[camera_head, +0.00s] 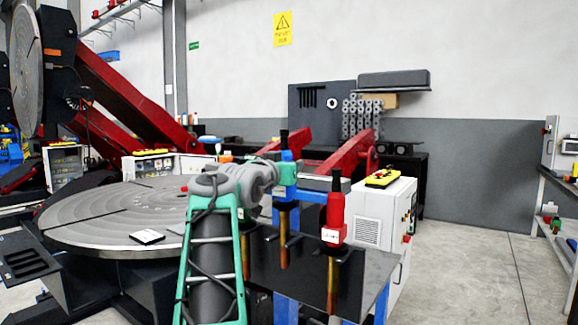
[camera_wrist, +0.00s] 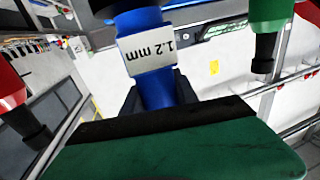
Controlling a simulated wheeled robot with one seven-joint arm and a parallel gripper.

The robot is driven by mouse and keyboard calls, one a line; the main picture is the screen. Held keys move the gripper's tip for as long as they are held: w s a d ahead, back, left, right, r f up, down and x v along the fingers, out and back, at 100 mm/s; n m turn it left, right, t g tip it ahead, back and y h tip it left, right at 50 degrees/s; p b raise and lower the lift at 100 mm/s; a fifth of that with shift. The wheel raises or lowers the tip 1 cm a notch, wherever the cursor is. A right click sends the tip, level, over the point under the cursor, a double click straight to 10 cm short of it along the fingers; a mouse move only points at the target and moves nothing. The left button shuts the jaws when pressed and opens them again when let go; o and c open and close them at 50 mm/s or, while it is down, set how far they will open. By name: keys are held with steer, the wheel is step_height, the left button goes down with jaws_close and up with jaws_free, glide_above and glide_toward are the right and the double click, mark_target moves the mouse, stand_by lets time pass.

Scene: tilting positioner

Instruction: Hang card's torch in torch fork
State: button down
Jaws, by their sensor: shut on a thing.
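My gripper (camera_wrist: 158,98) is shut on the blue torch (camera_wrist: 136,28), which carries a white label reading 1,2 mm. In the head view the blue torch (camera_head: 285,171) is upright at the end of my arm, its copper neck pointing down in front of a dark fork (camera_head: 291,243) on the rack. It sits higher over its fork than the red torch (camera_head: 335,212) does at right; whether its neck is clear of the fork I cannot tell. A green torch (camera_wrist: 271,28) shows in the wrist view. The white card (camera_head: 147,237) lies on the round table, its print unreadable.
The round slotted positioner table (camera_head: 95,215) is left of the rack. The dark rack plate (camera_head: 375,275) on blue legs carries the torches. A white control cabinet (camera_head: 378,215) stands close behind it. Open floor (camera_head: 470,270) lies to the right, before a shelf.

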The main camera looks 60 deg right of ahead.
steer(key=shift+a+f+b, duration=0.1)
steer(key=shift+f+b, duration=1.45)
steer(key=shift+f, duration=0.15)
steer(key=w+a+b, duration=0.1)
steer(key=a+b, duration=0.2)
steer(key=a, duration=0.8)
steer(key=shift+w, duration=0.3)
steer(key=shift+d, duration=0.1)
steer(key=shift+w, duration=0.1)
